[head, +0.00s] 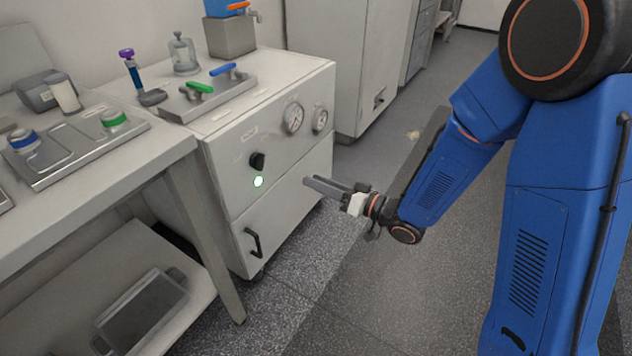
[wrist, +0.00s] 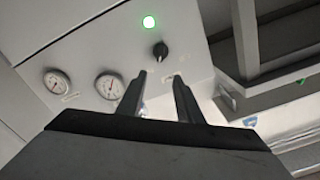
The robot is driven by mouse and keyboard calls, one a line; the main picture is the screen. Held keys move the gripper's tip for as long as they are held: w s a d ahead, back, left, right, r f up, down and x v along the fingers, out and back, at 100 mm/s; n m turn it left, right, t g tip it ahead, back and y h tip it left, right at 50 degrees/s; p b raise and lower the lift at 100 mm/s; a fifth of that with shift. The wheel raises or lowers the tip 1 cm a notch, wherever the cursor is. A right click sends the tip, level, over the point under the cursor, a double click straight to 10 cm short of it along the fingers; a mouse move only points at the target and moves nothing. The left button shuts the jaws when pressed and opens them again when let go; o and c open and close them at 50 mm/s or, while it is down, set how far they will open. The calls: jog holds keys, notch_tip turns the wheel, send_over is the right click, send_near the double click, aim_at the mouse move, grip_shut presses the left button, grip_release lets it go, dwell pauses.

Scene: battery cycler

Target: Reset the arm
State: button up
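My blue arm (head: 440,177) reaches left and down toward a white cabinet (head: 222,157). My gripper (head: 318,184) is in front of the cabinet's front face, to the right of the lit green light, and apart from it in the head view. In the wrist view my gripper (wrist: 159,92) has its two dark fingers spaced apart, with nothing between them. The black knob (wrist: 160,51) and the lit green light (wrist: 149,22) lie beyond the fingertips. The knob also shows in the head view (head: 257,161), above the green light (head: 258,181).
Two gauges (head: 293,118) sit on the cabinet's upper front, and a black handle (head: 253,242) on its lower door. A table (head: 112,172) with a lower shelf stands at left. Open floor (head: 350,290) lies below my arm.

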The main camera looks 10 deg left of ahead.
jog(key=w+d+r+m+t+h, duration=0.1)
jog(key=w+d+r+t+h, duration=0.1)
jog(key=w+d+h, duration=0.3)
jog(key=w+d+r+m+t+h, duration=0.1)
jog(key=w+d+r+t+h, duration=0.1)
jog(key=d, duration=0.5)
jog(key=s+d+r+m+h, duration=0.25)
jog(key=d+h, duration=0.35)
jog(key=d, duration=0.9)
jog(key=s+d+r+m+g+h, duration=0.2)
jog(key=s+d+r+h, duration=0.15)
jog(key=s+d, duration=0.65)
jog(key=s+d+g, duration=0.2)
jog(key=s+g, duration=0.2)
jog(key=s, duration=1.4)
jog(key=shift+s+m, duration=0.15)
jog(key=shift+m, duration=0.3)
jog(key=shift+a+f, duration=0.1)
jog(key=shift+c, duration=0.2)
